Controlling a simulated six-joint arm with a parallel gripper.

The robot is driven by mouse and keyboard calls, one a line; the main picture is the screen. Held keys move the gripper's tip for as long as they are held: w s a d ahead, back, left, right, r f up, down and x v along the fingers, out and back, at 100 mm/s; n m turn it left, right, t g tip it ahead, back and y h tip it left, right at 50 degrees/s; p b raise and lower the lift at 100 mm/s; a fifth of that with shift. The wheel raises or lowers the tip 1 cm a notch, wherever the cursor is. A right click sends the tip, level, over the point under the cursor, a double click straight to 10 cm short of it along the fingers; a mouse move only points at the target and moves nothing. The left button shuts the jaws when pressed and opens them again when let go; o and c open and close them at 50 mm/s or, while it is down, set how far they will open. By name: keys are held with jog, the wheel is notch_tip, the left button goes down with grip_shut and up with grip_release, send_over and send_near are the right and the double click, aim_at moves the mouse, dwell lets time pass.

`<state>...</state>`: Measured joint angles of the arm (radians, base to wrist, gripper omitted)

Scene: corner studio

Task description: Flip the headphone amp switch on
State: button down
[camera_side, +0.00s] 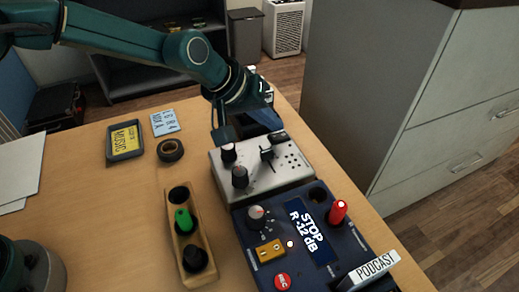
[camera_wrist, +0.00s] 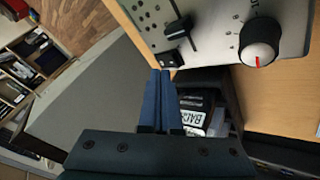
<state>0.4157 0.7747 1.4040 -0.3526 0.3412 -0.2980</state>
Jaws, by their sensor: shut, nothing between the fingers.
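The headphone amp appears to be the silver box (camera_side: 215,172) at the table's far edge in the side view, with knobs, a black slider-like lever (camera_side: 267,153) and a small black rocker switch (camera_side: 279,137) at its far edge. In the wrist view its panel (camera_wrist: 215,30) fills the upper right, with the rocker (camera_wrist: 168,58) at the panel's corner. My gripper (camera_wrist: 160,73) is shut and empty, with its blue fingertips close by the rocker; I cannot tell whether they touch. Which way the rocker is tipped is too small to tell. In the side view my gripper (camera_side: 266,124) is behind the box.
A dark blue recorder (camera_side: 325,268) with a lit display, red knob and buttons adjoins the amp. A wooden tray (camera_side: 172,232) holds a green-topped knob. A black tape roll (camera_side: 170,150) and a yellow-labelled tray (camera_side: 110,155) lie left. A grey cabinet (camera_side: 385,100) stands right.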

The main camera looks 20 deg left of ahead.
jog(key=shift+f, duration=0.1)
dwell(0.6)
jog(key=shift+f, duration=0.4)
jog(key=shift+f, duration=0.25)
dwell(0.5)
jog(key=shift+r, duration=0.15)
jog(key=shift+r, duration=0.6)
jog(key=shift+r, duration=0.1)
jog(key=shift+r, duration=2.9)
